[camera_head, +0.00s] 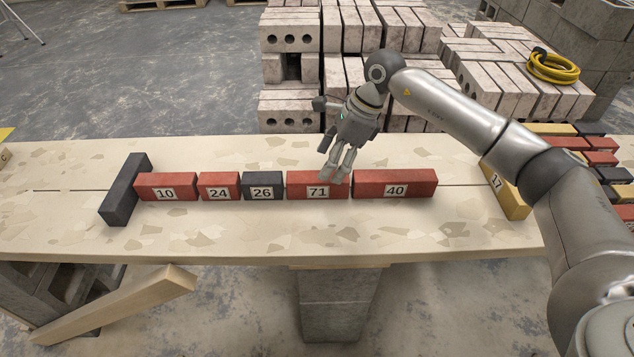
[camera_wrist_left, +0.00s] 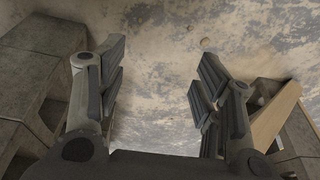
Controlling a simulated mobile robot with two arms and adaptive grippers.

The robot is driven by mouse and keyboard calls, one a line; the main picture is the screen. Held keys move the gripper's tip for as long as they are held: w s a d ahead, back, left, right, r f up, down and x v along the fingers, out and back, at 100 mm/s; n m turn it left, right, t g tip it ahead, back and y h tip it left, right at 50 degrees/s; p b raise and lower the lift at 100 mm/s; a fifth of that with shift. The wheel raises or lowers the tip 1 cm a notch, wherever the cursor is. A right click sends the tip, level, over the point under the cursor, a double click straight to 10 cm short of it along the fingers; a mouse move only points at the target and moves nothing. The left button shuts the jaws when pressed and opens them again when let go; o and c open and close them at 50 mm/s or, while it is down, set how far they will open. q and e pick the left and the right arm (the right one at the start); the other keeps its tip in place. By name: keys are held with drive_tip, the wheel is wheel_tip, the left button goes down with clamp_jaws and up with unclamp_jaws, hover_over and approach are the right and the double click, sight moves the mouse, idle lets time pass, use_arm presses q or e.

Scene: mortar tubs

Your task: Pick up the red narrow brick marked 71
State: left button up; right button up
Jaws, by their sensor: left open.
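The red brick marked 71 (camera_head: 298,190) lies in a row on the pale plank table, between the dark brick marked 26 (camera_head: 262,186) and the red brick marked 40 (camera_head: 396,184), with very narrow gaps. My right gripper (camera_head: 335,176) reaches in from the right and points down, its fingertips over the right part of brick 71 and hiding a bit of its top. Whether they touch it, and how far apart they are, is unclear. My left gripper (camera_wrist_left: 160,95) shows only in the left wrist view, open and empty, above the bare floor.
Red bricks 10 (camera_head: 166,187) and 24 (camera_head: 219,186) continue the row leftward to a dark block (camera_head: 125,190). A yellow block marked 17 (camera_head: 506,188) lies at right. The table front (camera_head: 230,230) is clear. Stacked grey blocks (camera_head: 290,75) stand behind.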

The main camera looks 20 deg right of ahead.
sight(318, 180)
drive_tip(key=shift+x, duration=1.2)
drive_tip(key=x, duration=0.5)
drive_tip(key=shift+w+a+r+b, duration=0.1)
drive_tip(key=shift+a+b, duration=0.05)
drive_tip(key=shift+b, duration=0.15)
clamp_jaws()
use_arm(q)
wheel_tip(318, 180, up, 2)
drive_tip(key=shift+w+r, duration=0.15)
drive_tip(key=shift+r, duration=0.1)
